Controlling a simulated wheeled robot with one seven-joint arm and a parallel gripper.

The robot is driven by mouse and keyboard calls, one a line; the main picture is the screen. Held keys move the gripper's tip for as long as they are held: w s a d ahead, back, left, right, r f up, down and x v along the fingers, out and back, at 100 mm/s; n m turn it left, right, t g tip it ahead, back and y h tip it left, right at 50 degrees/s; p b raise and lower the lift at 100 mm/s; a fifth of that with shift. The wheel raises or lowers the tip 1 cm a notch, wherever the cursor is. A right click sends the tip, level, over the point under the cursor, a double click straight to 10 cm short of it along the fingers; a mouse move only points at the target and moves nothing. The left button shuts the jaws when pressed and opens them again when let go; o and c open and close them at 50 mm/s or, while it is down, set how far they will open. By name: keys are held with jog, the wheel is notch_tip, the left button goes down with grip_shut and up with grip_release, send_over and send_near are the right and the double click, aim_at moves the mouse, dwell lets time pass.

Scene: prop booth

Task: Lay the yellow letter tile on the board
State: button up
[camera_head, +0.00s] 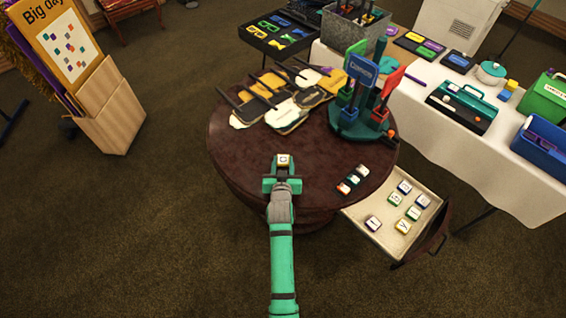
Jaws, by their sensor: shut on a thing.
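My gripper (283,176) is over the front part of the round dark table, at the end of my green arm. It is shut on a small yellow-edged tile (284,160) with a dark letter on a pale face. The tile is held at the jaw tips; whether it touches the table top cannot be told. Several other letter tiles, with blue, green, purple and yellow edges, lie in a pale open drawer (377,240) at the table's right. Which thing is the board is unclear; an upright yellow-framed "Big day" board (50,12) stands at far left.
A white-clothed table (440,140) with boxes stands at back right. Bare table surface surrounds my gripper.

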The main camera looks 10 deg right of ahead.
jog(key=o, duration=0.7)
jog(key=shift+f, duration=0.15)
jog(key=shift+c, duration=0.2)
jog(key=o, duration=0.4)
jog(key=shift+c, duration=0.2)
